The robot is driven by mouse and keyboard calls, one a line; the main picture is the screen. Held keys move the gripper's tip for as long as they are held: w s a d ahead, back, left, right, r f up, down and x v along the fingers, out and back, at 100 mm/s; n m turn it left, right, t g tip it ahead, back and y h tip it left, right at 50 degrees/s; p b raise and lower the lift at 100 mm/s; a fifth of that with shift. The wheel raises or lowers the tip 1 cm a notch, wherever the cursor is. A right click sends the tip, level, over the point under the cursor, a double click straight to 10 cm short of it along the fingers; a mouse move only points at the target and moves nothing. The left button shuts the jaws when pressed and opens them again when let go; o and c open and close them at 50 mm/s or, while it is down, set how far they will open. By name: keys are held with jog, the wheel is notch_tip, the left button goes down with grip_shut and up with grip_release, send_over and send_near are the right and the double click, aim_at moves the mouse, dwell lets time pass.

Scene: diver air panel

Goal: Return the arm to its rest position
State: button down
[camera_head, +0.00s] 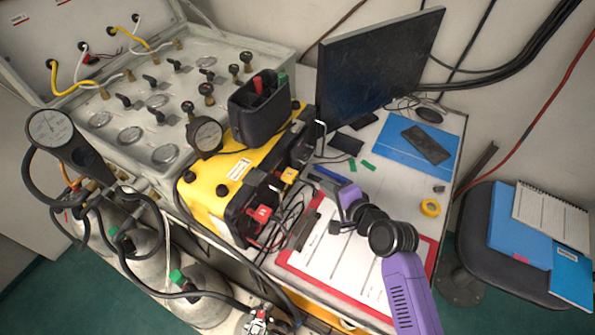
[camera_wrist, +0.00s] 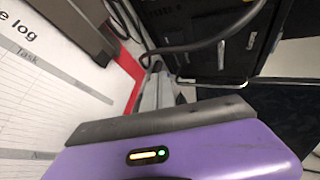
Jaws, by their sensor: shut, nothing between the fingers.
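My purple arm (camera_head: 405,290) reaches in from the lower right of the head view, over the desk and the clipboard (camera_head: 330,250). My gripper (camera_head: 316,172) is at its far end, pointing left toward the yellow and black case (camera_head: 215,190). The fingers are shut with nothing held. In the wrist view, the purple housing and a grey bar fill the bottom, and the fingers (camera_wrist: 158,88) are small and partly hidden. The red clipboard edge and the log sheet (camera_wrist: 45,85) show at the left there.
A monitor (camera_head: 375,75) stands just behind my gripper. A black tool caddy (camera_head: 258,105) sits on the yellow case. Cables lie beside the case. The gauge panel (camera_head: 135,125) is at the left, and a chair (camera_head: 480,230) stands at the right. Yellow tape (camera_head: 430,208) lies on the desk.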

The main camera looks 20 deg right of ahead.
dwell(0.3)
jog(key=r, duration=0.1)
jog(key=w+d+r+n+t, duration=0.1)
jog(key=d+r+n+h, duration=0.1)
jog(key=r, duration=0.1)
jog(key=shift+w+t, duration=0.15)
jog(key=shift+t, duration=0.15)
jog(key=s+a+r+n+b, duration=0.1)
jog(key=s+n, duration=0.3)
jog(key=s, duration=0.9)
jog(key=s+a+r+n+h+b, duration=0.1)
jog(key=s+r+n, duration=0.3)
jog(key=s, duration=1)
jog(key=s+a+r+n+t+b, duration=0.1)
jog(key=s+n, duration=0.4)
jog(key=s, duration=0.8)
jog(key=shift+s+r+h, duration=0.2)
jog(key=shift+r+h, duration=0.2)
jog(key=shift+r, duration=0.4)
jog(key=c, duration=2.1)
grip_release()
